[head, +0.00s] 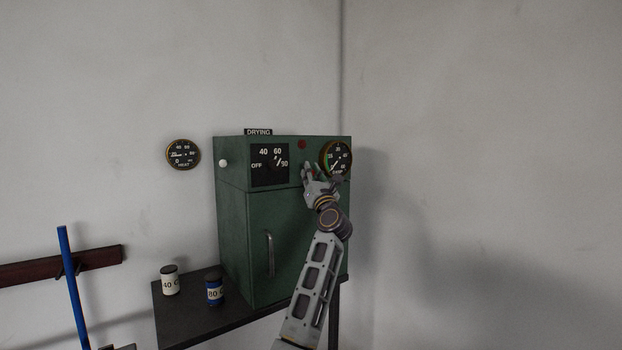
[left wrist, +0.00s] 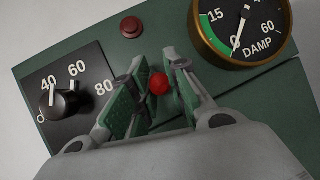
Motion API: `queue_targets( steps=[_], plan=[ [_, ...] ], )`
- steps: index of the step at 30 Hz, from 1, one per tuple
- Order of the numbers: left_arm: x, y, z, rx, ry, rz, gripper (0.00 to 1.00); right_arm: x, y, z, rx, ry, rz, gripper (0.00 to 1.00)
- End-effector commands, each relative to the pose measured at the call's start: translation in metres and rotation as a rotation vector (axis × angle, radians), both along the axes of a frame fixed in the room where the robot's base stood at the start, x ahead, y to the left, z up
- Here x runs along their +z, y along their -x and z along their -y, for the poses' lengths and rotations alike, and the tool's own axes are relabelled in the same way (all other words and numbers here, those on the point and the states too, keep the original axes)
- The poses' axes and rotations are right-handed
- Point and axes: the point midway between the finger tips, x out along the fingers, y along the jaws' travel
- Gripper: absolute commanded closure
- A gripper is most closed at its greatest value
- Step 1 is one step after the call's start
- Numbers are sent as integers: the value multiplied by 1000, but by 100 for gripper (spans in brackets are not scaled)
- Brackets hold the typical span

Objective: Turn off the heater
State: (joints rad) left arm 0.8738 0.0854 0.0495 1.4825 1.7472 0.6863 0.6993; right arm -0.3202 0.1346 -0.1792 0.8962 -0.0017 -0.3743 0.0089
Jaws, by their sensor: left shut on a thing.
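The green drying cabinet (head: 240,215) stands in the corner with a DRYING sign on top. Its front has a black dial panel (head: 262,178) marked OFF, 40, 60 and 80. The black knob (left wrist: 65,104) has white marks near 40 and 60 in the left wrist view; its exact setting is unclear. My left gripper (head: 309,172) is at the panel, right of the dial. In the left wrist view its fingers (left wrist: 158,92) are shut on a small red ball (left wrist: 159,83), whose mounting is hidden. My right gripper is not in view.
A red lamp (head: 302,144) and a DAMP gauge (head: 336,157) sit near my gripper. A HEAT gauge (head: 183,154) hangs on the wall. A white jar (head: 170,280) and a blue jar (head: 215,289) stand on the dark table (head: 180,325). A door handle (head: 270,255) projects below.

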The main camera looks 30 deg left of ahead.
Motion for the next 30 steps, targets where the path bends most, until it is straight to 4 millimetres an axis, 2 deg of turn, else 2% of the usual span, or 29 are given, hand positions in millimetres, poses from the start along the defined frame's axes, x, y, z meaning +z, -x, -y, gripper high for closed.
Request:
queue_targets(
  steps=[13,14,18,30],
  plan=[
    [0,-1,1,-2,-17,4,100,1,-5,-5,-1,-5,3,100],
    [0,-1,1,-2,-17,4,79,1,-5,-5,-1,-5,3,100],
    [0,-1,1,-2,-15,4,61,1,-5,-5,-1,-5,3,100],
    [-1,0,1,-1,-14,4,60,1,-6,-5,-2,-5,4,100]
  ],
)
